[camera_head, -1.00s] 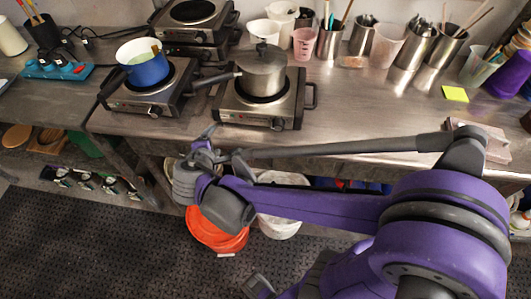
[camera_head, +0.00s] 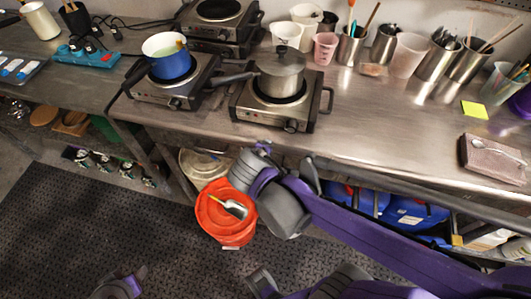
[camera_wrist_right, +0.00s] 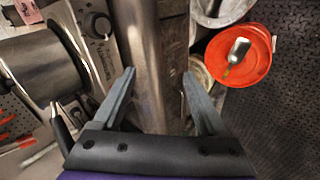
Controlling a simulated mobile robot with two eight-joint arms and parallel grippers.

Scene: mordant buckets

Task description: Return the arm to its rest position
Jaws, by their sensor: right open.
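My right arm, purple and grey, reaches in from the lower right of the head view. Its gripper (camera_head: 250,165) hangs in front of the steel table's front edge, just above an orange bucket (camera_head: 214,228) on the floor. In the right wrist view the two grey fingers of the right gripper (camera_wrist_right: 158,76) are wide apart with nothing held between them. The orange bucket also shows there (camera_wrist_right: 262,72), right of the fingers, with a metal scoop (camera_wrist_right: 239,50) in it. A purple and grey part of mine shows at the bottom left of the head view; no left gripper is recognisable.
The steel table (camera_head: 385,125) carries a grey lidded pot (camera_head: 279,75) on a hot plate, a blue pot (camera_head: 170,66) on another, and several tool cups. A pale bucket (camera_head: 203,165) and blue containers (camera_head: 412,213) are under the table.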

